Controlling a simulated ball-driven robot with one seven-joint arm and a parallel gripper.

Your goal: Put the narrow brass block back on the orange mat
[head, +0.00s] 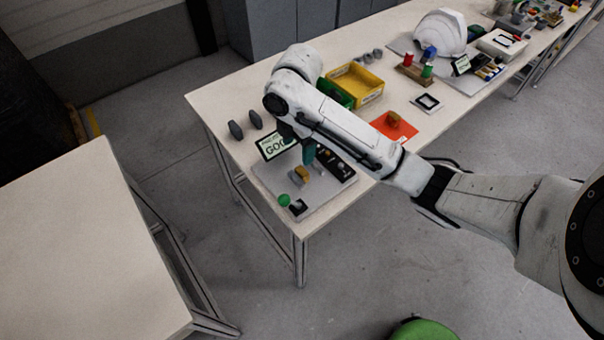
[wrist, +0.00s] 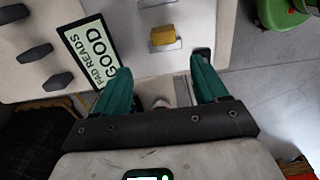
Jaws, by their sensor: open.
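A brass-coloured block (head: 302,174) sits on a small metal cradle on the grey test plate (head: 318,206); it also shows in the wrist view (wrist: 163,36). The orange mat (head: 406,133) lies further along the bench, with a brownish block (head: 393,119) on it. I cannot tell from size which block is the narrow one. My gripper (head: 309,154) is above the grey plate, its green fingers open and spread in the wrist view (wrist: 162,88). Nothing is held between them, and the brass-coloured block is beyond the fingertips, apart from them.
A sign reading "PAD READS GOOD" (wrist: 91,49) stands beside the plate. Yellow (head: 356,84) and green bins stand behind my arm. A white helmet shell (head: 440,33) is further back.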

